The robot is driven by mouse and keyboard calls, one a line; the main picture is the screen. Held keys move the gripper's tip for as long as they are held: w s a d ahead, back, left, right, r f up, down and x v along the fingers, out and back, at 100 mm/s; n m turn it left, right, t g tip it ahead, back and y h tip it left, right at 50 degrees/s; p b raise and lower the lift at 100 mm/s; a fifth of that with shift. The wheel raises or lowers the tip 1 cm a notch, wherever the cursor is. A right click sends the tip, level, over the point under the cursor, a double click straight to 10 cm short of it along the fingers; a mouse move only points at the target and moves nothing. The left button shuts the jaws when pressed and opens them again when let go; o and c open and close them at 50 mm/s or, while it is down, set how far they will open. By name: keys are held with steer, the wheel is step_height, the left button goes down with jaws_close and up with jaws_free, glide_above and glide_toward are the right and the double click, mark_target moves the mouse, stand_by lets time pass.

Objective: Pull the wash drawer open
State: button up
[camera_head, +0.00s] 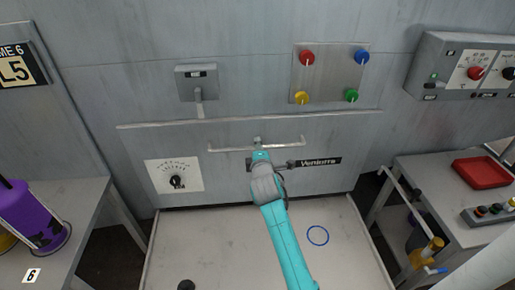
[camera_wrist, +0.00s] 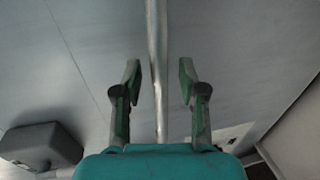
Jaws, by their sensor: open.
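The wash drawer (camera_head: 225,178) is a wide grey front in the wall, with a long pale strip along its top edge. Its handle is a thin horizontal bar (camera_head: 228,149) in the head view. In the wrist view the bar (camera_wrist: 155,40) runs up the picture between the two fingers. My gripper (camera_head: 258,141) is at the middle of the bar, and its fingertips are hard to make out there. In the wrist view my gripper (camera_wrist: 160,75) is open, one finger on each side of the bar, with gaps showing on both sides.
A dial (camera_head: 176,182) and a black name plate (camera_head: 327,162) are on the front. A pale surface (camera_head: 230,240) with a blue ring (camera_head: 318,236) lies below. Benches flank it, with a purple container (camera_head: 32,218) left and a red tray (camera_head: 482,172) right.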

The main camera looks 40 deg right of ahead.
steer(key=shift+w+d, duration=0.1)
steer(key=shift+w, duration=0.1)
jaws_close()
steer(key=shift+f, duration=0.1)
